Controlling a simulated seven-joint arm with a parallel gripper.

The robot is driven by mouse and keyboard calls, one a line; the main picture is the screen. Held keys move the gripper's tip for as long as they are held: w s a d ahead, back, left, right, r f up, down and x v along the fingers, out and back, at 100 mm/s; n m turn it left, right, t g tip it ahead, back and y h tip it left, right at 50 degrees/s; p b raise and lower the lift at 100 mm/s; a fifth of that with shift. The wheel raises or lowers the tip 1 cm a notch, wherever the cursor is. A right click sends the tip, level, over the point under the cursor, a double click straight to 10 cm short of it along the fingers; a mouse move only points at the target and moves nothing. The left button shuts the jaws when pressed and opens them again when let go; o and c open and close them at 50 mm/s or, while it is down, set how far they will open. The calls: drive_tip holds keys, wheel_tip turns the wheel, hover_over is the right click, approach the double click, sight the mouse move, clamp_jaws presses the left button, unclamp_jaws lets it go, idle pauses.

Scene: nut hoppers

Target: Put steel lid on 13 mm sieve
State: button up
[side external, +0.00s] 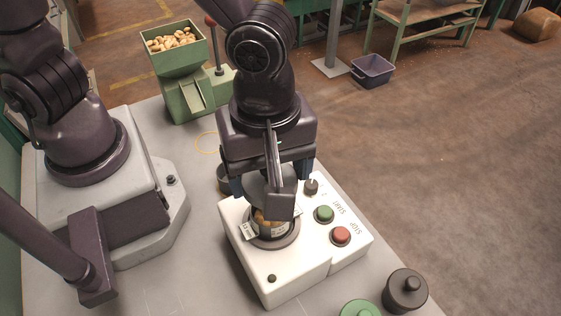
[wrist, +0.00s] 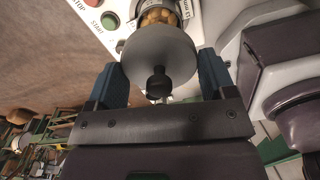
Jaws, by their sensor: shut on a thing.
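The steel lid, a plain grey disc with a dark knob, is in my gripper. It shows in the wrist view (wrist: 150,50) and, partly hidden by my wrist, in the side view (side external: 258,182). My gripper (wrist: 160,80) has its blue fingers at opposite sides of the disc; it also shows in the side view (side external: 270,182). The sieve (side external: 275,243) stands on the white machine, with nuts and a white label with dark print; the size cannot be read. In the wrist view the sieve (wrist: 178,8) shows beyond the lid's edge. The lid is above and apart from it.
The white machine (side external: 285,283) has a green button (side external: 324,214), a red button (side external: 341,235) and a black knob. A green hopper (side external: 183,73) with nuts stands behind.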

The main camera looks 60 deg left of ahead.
drive_tip(key=shift+f, duration=2.7)
drive_tip(key=shift+f, duration=0.5)
drive_tip(key=o, duration=0.9)
drive_tip(key=shift+r, duration=0.15)
drive_tip(key=shift+r, duration=3.4)
